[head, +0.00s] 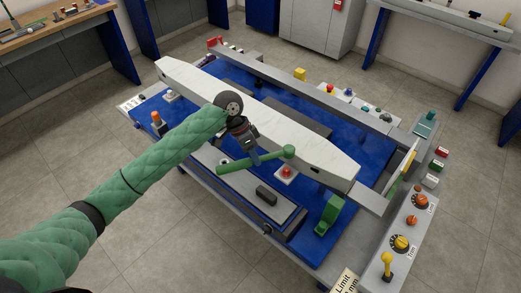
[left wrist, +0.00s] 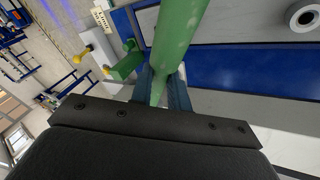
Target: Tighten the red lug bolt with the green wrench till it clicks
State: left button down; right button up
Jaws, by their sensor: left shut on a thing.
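The green wrench (head: 236,164) is held above the lift cart, its rounded end (head: 289,152) pointing right. My left gripper (head: 255,157) is shut on its bar, next to the long white beam. In the left wrist view the green wrench (left wrist: 178,40) runs between the two dark fingers of my left gripper (left wrist: 162,90). A small red piece (head: 286,171) sits on a pale square plate just below the wrench's rounded end; I cannot tell whether it is the red lug bolt. The wrench looks apart from it. My right gripper is not in view.
The white beam (head: 285,128) lies across the blue cart deck (head: 222,150). The right-hand panel carries orange and yellow knobs (head: 401,243) and a yellow lever (head: 387,262).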

pick_arm(q)
jog(key=shift+w, duration=0.1)
jog(key=shift+r, duration=0.1)
jog(key=shift+p, duration=0.5)
jog(key=shift+f+b, duration=0.3)
jog(key=shift+f, duration=0.1)
notch_tip(320, 180, down, 5)
jog(key=shift+r+b, duration=0.1)
jog(key=shift+b, duration=0.65)
jog(key=shift+p, duration=0.4)
